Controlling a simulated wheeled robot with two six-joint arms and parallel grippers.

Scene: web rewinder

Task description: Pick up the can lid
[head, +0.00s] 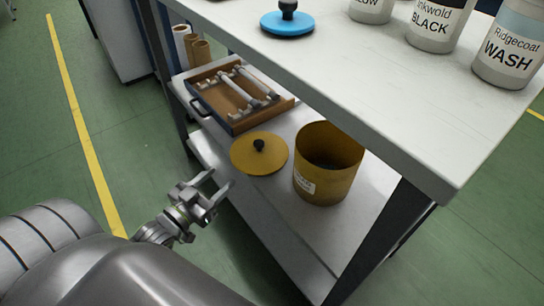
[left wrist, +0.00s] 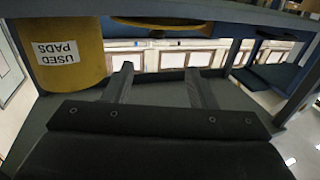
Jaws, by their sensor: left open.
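The can lid (head: 259,155), a flat mustard-yellow disc with a black knob, lies on the lower shelf beside the open yellow can (head: 328,168). My left gripper (head: 221,181) is open and empty, in front of the shelf edge and apart from the lid, to its lower left in the head view. In the left wrist view, the open fingers (left wrist: 159,72) have nothing between them. There the can (left wrist: 75,28) shows at the upper left with an upside-down "USED PADS" label. A thin yellow edge of the lid (left wrist: 165,22) shows at the top. My right gripper is not in view.
A wooden tray (head: 205,107) of metal parts and several brown rolls (head: 193,45) are behind the lid. The tabletop (head: 350,75) overhangs the shelf (head: 275,215) and carries a blue disc (head: 287,23) and labelled pots (head: 508,50). A dark leg (head: 382,240) stands at the right.

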